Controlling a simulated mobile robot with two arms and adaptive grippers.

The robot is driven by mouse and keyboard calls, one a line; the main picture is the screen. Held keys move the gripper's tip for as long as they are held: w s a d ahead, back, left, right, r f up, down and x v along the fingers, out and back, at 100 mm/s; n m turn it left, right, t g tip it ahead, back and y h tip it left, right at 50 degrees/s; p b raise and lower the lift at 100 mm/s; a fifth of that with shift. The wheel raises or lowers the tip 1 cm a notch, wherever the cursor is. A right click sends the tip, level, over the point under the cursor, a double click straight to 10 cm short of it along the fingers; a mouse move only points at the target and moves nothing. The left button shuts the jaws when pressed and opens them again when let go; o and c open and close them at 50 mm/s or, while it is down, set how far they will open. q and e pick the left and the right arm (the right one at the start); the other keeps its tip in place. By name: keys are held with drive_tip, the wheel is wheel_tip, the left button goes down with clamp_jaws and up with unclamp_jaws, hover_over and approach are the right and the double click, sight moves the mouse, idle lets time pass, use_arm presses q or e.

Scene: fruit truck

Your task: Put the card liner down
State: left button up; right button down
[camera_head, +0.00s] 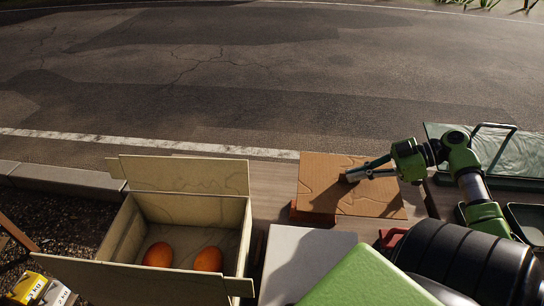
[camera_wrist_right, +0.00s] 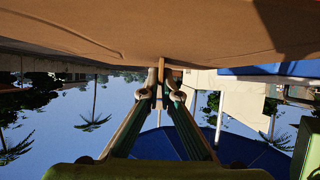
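The card liner (camera_head: 328,195) is a flat brown cardboard sheet right of the open box in the head view. My right gripper (camera_head: 352,176) is over its middle, with its fingers closed together. In the right wrist view the liner (camera_wrist_right: 120,30) fills the top, and a narrow brown tab sits between the fingertips (camera_wrist_right: 165,88). The gripper appears shut on this tab. A reddish-brown thing (camera_head: 312,218) shows under the liner's near left edge; whether the liner touches it I cannot tell. My left gripper is out of view.
The open box (camera_head: 190,181) with raised flaps holds two orange fruits (camera_head: 158,254) (camera_head: 208,259). A green-rimmed, film-covered tray (camera_head: 510,155) stands at the right. Yellow and white packs (camera_head: 28,286) are at lower left.

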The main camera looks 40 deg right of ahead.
drive_tip(key=w+a, duration=0.7)
drive_tip(key=w, duration=0.1)
drive_tip(key=w+a+f, duration=0.1)
drive_tip(key=w+a, duration=0.6)
drive_tip(key=w, duration=0.1)
drive_tip(key=w+a+f, duration=0.1)
drive_tip(key=w+a, duration=0.6)
drive_tip(key=w, duration=0.1)
drive_tip(key=shift+a+f, duration=0.1)
drive_tip(key=shift+a, duration=0.25)
drive_tip(key=shift+d+f, duration=0.1)
drive_tip(key=shift+f, duration=0.25)
drive_tip(key=shift+f+b, duration=1.55)
drive_tip(key=shift+f, duration=0.65)
drive_tip(key=shift+f, duration=0.1)
drive_tip(key=c, duration=2.3)
unclamp_jaws()
